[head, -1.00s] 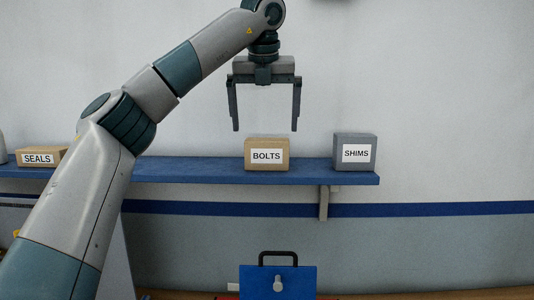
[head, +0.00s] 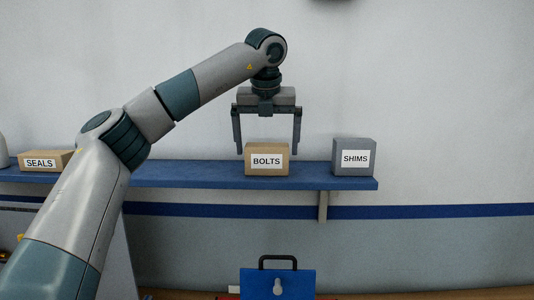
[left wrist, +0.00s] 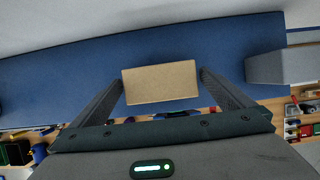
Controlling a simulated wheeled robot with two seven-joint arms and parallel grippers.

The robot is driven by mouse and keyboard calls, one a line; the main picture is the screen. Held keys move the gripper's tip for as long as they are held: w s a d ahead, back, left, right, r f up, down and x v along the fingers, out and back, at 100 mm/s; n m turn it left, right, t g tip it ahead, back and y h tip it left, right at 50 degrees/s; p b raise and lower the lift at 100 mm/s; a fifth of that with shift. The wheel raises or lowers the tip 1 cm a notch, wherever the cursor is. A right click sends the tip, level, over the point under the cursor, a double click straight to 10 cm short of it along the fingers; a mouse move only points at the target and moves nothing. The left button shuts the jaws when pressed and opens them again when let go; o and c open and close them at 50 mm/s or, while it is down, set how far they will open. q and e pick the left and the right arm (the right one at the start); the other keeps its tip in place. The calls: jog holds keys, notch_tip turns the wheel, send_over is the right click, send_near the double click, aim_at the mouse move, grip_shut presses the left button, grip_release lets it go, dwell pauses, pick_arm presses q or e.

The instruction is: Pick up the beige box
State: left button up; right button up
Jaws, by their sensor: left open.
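A beige box labelled BOLTS (head: 267,169) sits on the blue shelf (head: 205,177) in the head view. My left gripper (head: 267,152) is open and points straight down over it. Its fingertips have reached about the level of the box's top, one on each side, with gaps left. In the left wrist view the plain top of the beige box (left wrist: 160,83) lies between the two fingers (left wrist: 162,78), and no contact shows. A second tan box labelled SEALS (head: 45,161) is at the far left of the shelf, partly behind my arm. My right gripper is out of view.
A grey box labelled SHIMS (head: 354,157) stands right of the beige box, near the shelf's right end. A pale rounded object (head: 3,152) shows at the left edge. Below is a blue panel with a black handle (head: 278,283). The wall above the shelf is clear.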

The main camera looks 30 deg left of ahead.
pick_arm(q)
jog(key=shift+w+a+f, duration=0.15)
jog(key=shift+w+f, duration=0.05)
jog(key=shift+f, duration=0.45)
jog(key=shift+c, duration=0.6)
jog(key=c, duration=1.1)
